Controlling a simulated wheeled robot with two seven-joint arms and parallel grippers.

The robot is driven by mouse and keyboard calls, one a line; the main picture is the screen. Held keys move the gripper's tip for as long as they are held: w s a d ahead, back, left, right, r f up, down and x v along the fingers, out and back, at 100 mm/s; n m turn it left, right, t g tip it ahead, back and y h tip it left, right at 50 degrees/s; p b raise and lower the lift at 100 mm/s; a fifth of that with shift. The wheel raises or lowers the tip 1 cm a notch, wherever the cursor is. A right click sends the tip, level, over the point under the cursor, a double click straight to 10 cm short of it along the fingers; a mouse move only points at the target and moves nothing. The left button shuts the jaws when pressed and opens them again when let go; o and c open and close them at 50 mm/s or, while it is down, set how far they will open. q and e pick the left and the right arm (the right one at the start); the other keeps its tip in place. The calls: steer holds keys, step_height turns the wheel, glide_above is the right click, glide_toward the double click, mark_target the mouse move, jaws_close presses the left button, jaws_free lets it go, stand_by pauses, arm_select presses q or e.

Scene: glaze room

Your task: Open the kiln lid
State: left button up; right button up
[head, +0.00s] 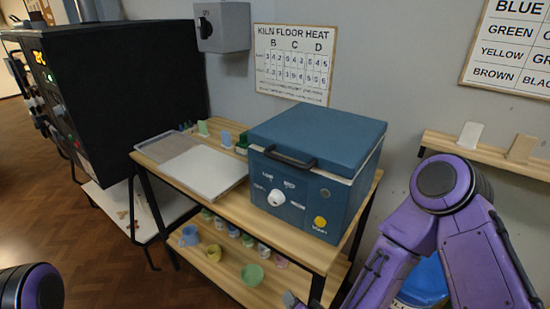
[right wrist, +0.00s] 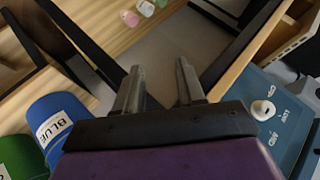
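The blue kiln (head: 290,203) stands on the right part of a wooden table. Its lid (head: 330,137) lies flat on the body, with a pale seam below it, and has a black handle (head: 290,158) at the front. The kiln's front has a white knob, small labels and a yellow button. My right gripper (head: 290,299) is low in front of the table, below the kiln, only partly in the head view. In the right wrist view my right gripper (right wrist: 158,88) has its fingers apart with nothing between them; the kiln's front (right wrist: 268,125) shows at the right. My left gripper is out of view.
A grey board (head: 204,172) lies on the table (head: 247,209) left of the kiln. The lower shelf (head: 225,262) holds several small cups. A large black cabinet (head: 130,90) stands at left. Blue (right wrist: 55,122) and green (right wrist: 20,158) containers show in the right wrist view.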

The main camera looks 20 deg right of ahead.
steer(key=w+a+r+m+t, duration=0.2)
steer(key=w+r+t, duration=0.25)
steer(key=r, duration=0.65)
steer(key=m+t+h, duration=0.2)
steer(key=m+t, duration=0.2)
steer(key=m, duration=0.1)
glide_toward(282, 162)
steer(key=w+p, duration=0.1)
steer(key=w, duration=0.2)
steer(key=w+p, duration=0.1)
steer(key=w, duration=0.2)
steer(key=w+d+r, duration=0.1)
steer(key=w, duration=0.3)
steer(key=shift+w+r+p, duration=0.1)
steer(key=shift+p, duration=0.3)
steer(key=shift+w, duration=0.35)
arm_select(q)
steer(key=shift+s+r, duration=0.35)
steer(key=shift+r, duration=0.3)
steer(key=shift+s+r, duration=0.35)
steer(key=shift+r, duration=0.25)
arm_select(e)
steer(key=shift+s, duration=0.1)
steer(key=shift+c, duration=0.3)
jaws_close()
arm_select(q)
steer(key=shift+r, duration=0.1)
arm_select(e)
steer(key=shift+r, duration=0.1)
